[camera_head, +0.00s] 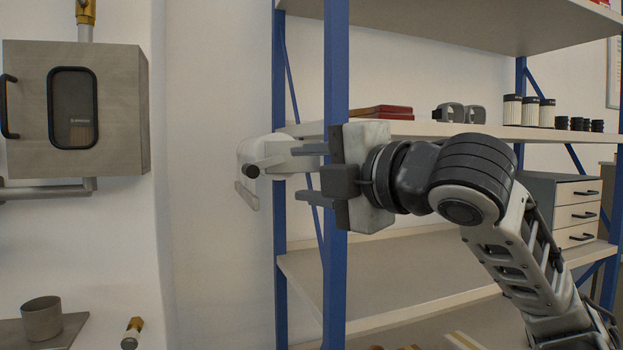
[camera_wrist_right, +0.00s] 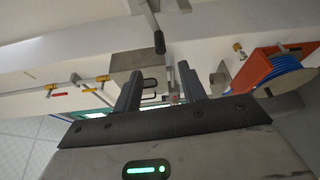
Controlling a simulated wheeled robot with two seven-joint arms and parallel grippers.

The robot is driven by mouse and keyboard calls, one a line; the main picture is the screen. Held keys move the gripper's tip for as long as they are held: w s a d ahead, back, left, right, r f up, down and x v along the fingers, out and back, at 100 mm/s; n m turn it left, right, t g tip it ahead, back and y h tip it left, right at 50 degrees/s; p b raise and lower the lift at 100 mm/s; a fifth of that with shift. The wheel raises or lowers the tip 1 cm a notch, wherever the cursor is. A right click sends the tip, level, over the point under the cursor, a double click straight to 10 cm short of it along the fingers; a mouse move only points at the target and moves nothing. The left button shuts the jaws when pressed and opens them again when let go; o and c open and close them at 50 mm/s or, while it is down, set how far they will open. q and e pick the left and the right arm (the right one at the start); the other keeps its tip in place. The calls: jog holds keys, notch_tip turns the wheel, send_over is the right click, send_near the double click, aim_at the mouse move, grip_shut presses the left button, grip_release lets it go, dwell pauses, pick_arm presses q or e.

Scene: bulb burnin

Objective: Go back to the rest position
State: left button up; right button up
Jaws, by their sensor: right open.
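My right gripper (camera_head: 305,174) reaches in from the right in the head view, its two fingers pointing left. It is open and empty. A white lever fixture (camera_head: 250,152) with a black knob (camera_head: 250,171) is on the wall just left of the fingertips. In the right wrist view the fingers (camera_wrist_right: 160,88) stand apart with nothing between them, and the lever's black end (camera_wrist_right: 160,42) shows beyond them, apart from both. My left gripper is not in view.
A blue-posted shelf rack (camera_head: 336,280) stands around and behind my right arm, with filters (camera_head: 512,110) and a drawer unit (camera_head: 578,215). A grey windowed cabinet (camera_head: 120,100) hangs left, above a cup (camera_head: 42,320). An orange-and-blue reel (camera_wrist_right: 290,75) shows in the wrist view.

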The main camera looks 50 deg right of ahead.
jog(key=shift+w, duration=0.1)
dwell(0.3)
